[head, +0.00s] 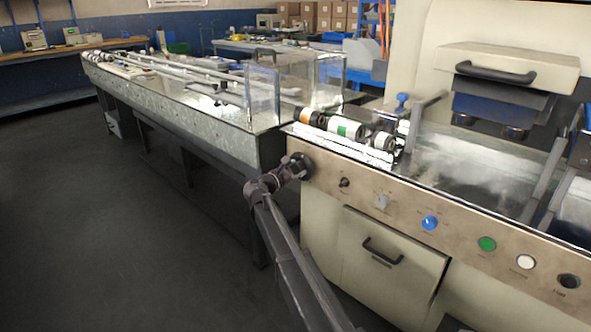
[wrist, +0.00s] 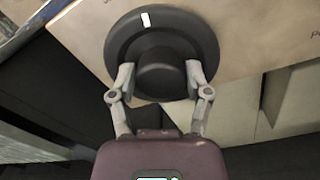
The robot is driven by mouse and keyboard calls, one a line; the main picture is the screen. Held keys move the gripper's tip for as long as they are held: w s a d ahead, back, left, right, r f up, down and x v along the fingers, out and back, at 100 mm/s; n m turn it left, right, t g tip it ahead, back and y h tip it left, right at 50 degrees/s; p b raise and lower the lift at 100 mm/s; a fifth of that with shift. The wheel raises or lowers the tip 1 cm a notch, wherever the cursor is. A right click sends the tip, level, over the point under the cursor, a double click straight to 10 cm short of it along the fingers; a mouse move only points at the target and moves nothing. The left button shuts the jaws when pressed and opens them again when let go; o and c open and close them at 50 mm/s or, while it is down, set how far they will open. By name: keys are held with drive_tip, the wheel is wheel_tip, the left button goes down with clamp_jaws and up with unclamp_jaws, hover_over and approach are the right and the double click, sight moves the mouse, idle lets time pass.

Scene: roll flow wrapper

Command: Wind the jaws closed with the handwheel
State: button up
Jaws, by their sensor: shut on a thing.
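The handwheel is a round black disc with a raised central hub and one white mark near its rim. It fills the upper middle of the wrist view (wrist: 160,28), with the white mark at its top, slightly left. In the head view the handwheel (head: 302,165) sits at the left end of the machine's beige front panel. My gripper (wrist: 159,80) is shut on the handwheel's hub, one finger on each side. In the head view my gripper (head: 288,170) reaches the wheel from the left front. The jaws cannot be told apart with certainty.
The front panel (head: 405,206) carries a small black knob (head: 344,183), a grey knob (head: 381,202) and blue, green and white buttons to the right. Several rolls (head: 342,128) lie on the machine top. A long metal table (head: 190,95) stands at left. The floor (head: 110,230) at front left is clear.

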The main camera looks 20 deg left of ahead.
drive_tip(key=shift+o, duration=0.2)
drive_tip(key=m, duration=0.2)
drive_tip(key=w+m, duration=0.1)
drive_tip(key=m, duration=0.1)
drive_tip(key=shift+d, duration=0.1)
drive_tip(key=shift+o, duration=0.2)
drive_tip(key=m, duration=0.4)
drive_tip(key=shift+o, duration=0.3)
drive_tip(key=m, duration=0.4)
drive_tip(key=shift+f+m+b, duration=0.1)
drive_tip(key=shift+m+b, duration=0.2)
drive_tip(key=shift+m, duration=0.1)
drive_tip(key=shift+o, duration=0.2)
drive_tip(key=m, duration=0.3)
drive_tip(key=shift+m+h, duration=0.3)
drive_tip(key=shift+m, duration=0.1)
drive_tip(key=m, duration=0.4)
drive_tip(key=shift+m, duration=0.3)
drive_tip(key=m, duration=0.4)
drive_tip(key=shift+f+m, duration=0.1)
drive_tip(key=shift+m, duration=0.3)
drive_tip(key=shift+c, duration=0.2)
drive_tip(key=m, duration=0.4)
drive_tip(key=shift+m, duration=0.3)
drive_tip(key=m, duration=0.2)
drive_tip(key=shift+m+g, duration=0.3)
drive_tip(key=shift+m, duration=0.4)
drive_tip(key=shift+c, duration=0.5)
